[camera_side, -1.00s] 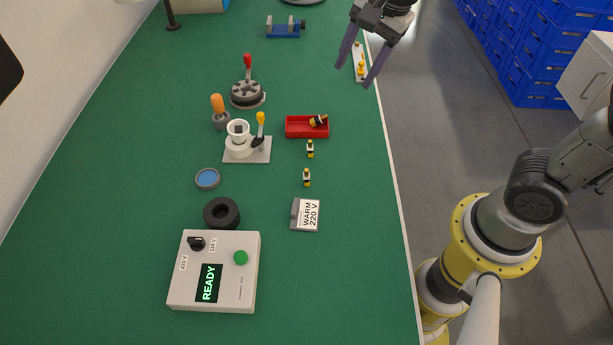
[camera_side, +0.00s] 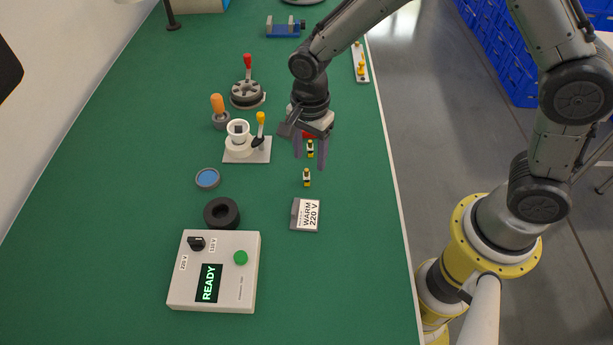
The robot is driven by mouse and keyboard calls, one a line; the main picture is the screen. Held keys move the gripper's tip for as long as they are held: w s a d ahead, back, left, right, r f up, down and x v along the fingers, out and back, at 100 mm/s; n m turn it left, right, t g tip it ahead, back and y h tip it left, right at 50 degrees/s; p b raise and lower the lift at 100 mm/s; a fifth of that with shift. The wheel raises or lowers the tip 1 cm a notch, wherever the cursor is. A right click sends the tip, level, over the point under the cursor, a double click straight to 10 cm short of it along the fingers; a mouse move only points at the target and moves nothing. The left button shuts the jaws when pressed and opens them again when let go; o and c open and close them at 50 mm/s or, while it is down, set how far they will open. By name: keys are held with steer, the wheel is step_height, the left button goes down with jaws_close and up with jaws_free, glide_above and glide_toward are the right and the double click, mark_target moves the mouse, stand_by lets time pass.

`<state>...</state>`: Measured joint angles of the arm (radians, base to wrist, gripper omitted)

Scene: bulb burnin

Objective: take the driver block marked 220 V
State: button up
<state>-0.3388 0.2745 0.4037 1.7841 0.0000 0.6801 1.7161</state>
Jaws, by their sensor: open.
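The driver block (camera_side: 306,214) is a flat grey block with a white label reading "WARM 220 V". It lies on the green bench, right of the middle. My gripper (camera_side: 309,162) points down above it in the picture, apart from the block. Its two grey fingers are open.
The red tray (camera_side: 308,134) is mostly hidden behind my gripper. A white control box (camera_side: 213,300) showing READY and a black ring (camera_side: 222,213) lie left of the block. A white socket stand (camera_side: 262,155) is left of my gripper. Bench is clear right of the block.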

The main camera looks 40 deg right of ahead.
mark_target(307, 170)
steer(key=shift+a+f, duration=0.2)
steer(key=shift+f, duration=1.3)
steer(key=shift+a+f, duration=0.2)
steer(key=shift+f, duration=1.25)
jaws_close()
